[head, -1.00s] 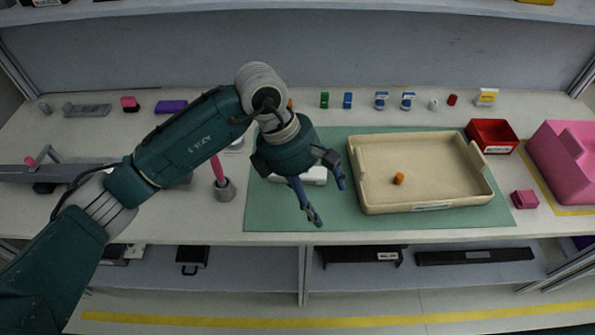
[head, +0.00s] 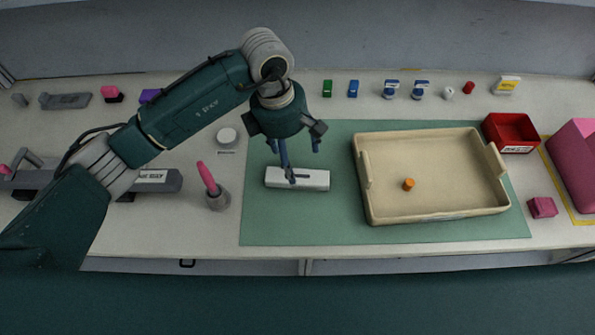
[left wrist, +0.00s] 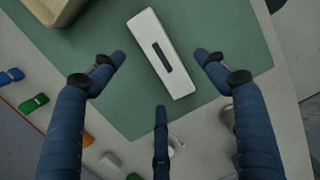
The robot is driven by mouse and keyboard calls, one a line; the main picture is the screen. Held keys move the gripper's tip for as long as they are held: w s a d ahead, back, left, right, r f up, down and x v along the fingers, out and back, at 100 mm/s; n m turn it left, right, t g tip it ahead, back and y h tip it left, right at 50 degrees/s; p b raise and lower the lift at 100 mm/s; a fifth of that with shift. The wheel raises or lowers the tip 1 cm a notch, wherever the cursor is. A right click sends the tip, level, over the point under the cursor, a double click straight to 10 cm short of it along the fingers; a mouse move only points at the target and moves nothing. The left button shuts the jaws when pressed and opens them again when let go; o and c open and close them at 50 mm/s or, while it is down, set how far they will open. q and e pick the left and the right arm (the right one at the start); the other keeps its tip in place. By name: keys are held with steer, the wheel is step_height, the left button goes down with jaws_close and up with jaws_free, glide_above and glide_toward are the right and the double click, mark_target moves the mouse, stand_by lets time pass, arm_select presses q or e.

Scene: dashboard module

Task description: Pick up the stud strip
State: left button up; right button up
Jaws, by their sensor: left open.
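A white oblong block (head: 312,181) lies on the green mat (head: 290,225), left of the beige tray. A dark narrow strip is set along the middle of its top; I take this piece for the stud strip. In the left wrist view the whole block (left wrist: 150,33) lies slanted, with its dark strip (left wrist: 162,57) clear to see. My left gripper (head: 295,158) is open and empty above the block. In the wrist view its fingers (left wrist: 160,60) spread on both sides of the block, apart from it, and a third finger is below. My right gripper is not in view.
The beige tray (head: 375,215) holds an orange cylinder (head: 408,184). A pink-handled tool (head: 208,180) stands upright in a grey holder to the left. A red bin (head: 510,134) is at the right. Several small items line the back. The mat's front is clear.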

mark_target(298, 172)
arm_select(q)
steer(key=shift+s+d+f, duration=0.1)
steer(key=shift+f, duration=0.65)
steer(key=shift+f+p, duration=0.3)
steer(key=shift+p, duration=0.1)
steer(key=f, duration=0.1)
steer(key=f+p, duration=0.2)
steer(key=shift+w+d+f, duration=0.25)
steer(key=shift+w+f, duration=0.05)
steer(key=shift+f, duration=0.7)
steer(key=shift+c, duration=1.3)
steer(key=c, duration=1.1)
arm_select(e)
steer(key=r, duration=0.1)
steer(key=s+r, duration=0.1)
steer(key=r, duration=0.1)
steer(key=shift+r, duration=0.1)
